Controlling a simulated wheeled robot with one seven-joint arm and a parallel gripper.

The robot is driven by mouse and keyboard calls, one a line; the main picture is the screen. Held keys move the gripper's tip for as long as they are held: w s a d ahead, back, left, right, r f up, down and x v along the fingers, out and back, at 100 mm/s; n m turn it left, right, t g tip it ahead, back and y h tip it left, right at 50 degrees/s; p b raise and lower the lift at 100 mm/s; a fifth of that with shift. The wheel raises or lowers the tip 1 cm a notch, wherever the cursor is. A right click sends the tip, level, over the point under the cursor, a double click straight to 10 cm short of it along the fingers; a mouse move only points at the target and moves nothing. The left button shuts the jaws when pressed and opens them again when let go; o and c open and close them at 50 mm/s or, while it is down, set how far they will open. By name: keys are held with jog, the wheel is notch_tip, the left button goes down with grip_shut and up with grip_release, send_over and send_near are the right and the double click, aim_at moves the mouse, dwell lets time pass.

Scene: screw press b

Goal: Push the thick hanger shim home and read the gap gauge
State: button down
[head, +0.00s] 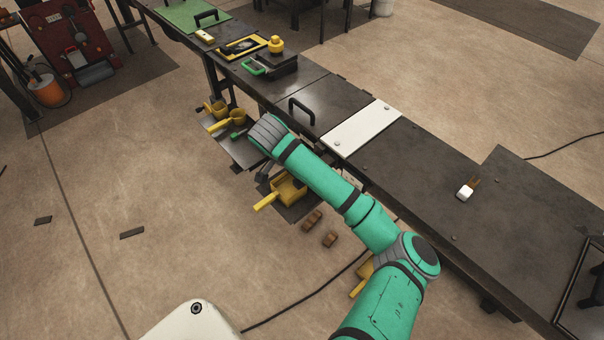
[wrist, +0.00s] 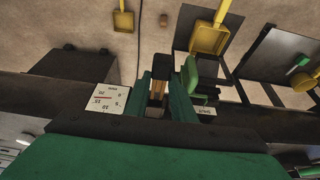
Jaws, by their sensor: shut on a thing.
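In the wrist view my gripper (wrist: 158,88) is shut on a narrow dark piece with tan edges (wrist: 157,94), between two teal fingers. I cannot tell for sure whether this piece is the thick hanger shim. A white gauge face (wrist: 108,98) is just left of the fingers, upside down, with numbers and a thin reddish needle. The reading is too small to tell. A green upright part (wrist: 190,74) stands just right of the fingers, above a small white label (wrist: 207,112). In the head view my arm's end (head: 268,133) hides the fingers and gauge.
A long dark bench (head: 430,155) runs diagonally, with a white plate (head: 361,128) and a black handle (head: 301,107) on it. Yellow scoops (head: 237,118) and a yellow pan (head: 289,190) lie low beside the bench. Brown blocks (head: 312,220) lie on the floor. Open floor is at left.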

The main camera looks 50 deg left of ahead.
jog(key=shift+w, duration=0.25)
dwell(0.7)
jog(key=shift+w, duration=1.1)
jog(key=shift+w, duration=0.55)
dwell(0.6)
jog(key=shift+w+d, duration=0.1)
jog(key=shift+w, duration=0.6)
jog(key=shift+w, duration=0.1)
jog(key=c, duration=1.4)
grip_release()
